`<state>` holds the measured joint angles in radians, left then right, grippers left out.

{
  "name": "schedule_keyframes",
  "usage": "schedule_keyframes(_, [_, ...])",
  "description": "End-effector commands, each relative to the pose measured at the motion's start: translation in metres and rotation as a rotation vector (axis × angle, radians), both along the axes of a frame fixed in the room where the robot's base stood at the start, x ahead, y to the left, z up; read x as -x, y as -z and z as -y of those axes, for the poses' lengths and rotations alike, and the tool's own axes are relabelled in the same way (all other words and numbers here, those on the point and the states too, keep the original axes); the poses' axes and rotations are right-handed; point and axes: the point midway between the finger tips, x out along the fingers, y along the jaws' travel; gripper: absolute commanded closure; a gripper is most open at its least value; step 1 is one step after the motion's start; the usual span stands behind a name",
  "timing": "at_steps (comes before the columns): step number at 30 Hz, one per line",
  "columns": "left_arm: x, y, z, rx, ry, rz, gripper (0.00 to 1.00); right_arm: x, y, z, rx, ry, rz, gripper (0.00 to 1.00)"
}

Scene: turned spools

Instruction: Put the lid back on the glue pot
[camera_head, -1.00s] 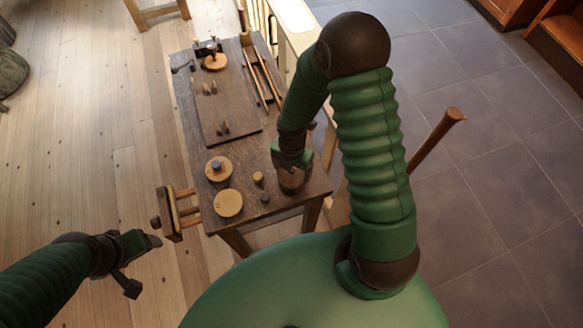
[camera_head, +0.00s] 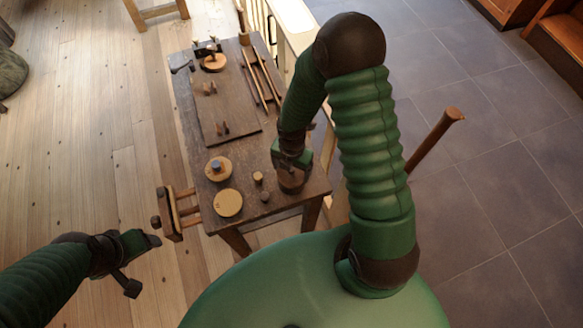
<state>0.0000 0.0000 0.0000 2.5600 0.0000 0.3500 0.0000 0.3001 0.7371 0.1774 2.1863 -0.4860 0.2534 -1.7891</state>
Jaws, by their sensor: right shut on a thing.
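The brown glue pot (camera_head: 292,183) stands near the right edge of the wooden workbench, at its near end. My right gripper (camera_head: 291,164) comes down from above and is right over the pot's mouth. It is shut on what seems to be the pot's lid, which the fingers mostly hide. I cannot tell whether the lid touches the rim. My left gripper (camera_head: 145,267) is open and empty, its fingers spread, out over the floor to the left of the bench.
The workbench (camera_head: 190,110) also bears a pale disc (camera_head: 228,204), another disc with a blue-grey piece (camera_head: 216,166), small pegs (camera_head: 258,178), a dark board (camera_head: 225,110) and long sticks (camera_head: 262,80). A vise (camera_head: 170,215) juts from its left side.

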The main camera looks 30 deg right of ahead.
Motion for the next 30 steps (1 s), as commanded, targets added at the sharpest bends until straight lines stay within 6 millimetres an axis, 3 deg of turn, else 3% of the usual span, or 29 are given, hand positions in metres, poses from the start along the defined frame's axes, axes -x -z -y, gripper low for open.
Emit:
schedule_keyframes(13, [0.0000,-0.0024,0.0000,0.000,0.000,0.000,0.30,0.0000,0.0002,0.0001,0.000,-0.001,0.000,0.62])
schedule_keyframes(14, [-0.0001,-0.0024,0.0000,0.000,0.000,0.000,0.30,0.0000,0.0002,0.0001,0.000,-0.001,0.000,0.14])
schedule_keyframes(17, [-0.0001,-0.0024,0.0000,0.000,0.000,0.000,0.30,0.0000,0.0002,0.0001,0.000,-0.001,0.000,0.01])
schedule_keyframes(30, [0.0000,-0.0060,0.0000,0.000,0.000,0.000,0.30,0.0001,-0.0032,0.0001,0.000,-0.001,0.000,0.00])
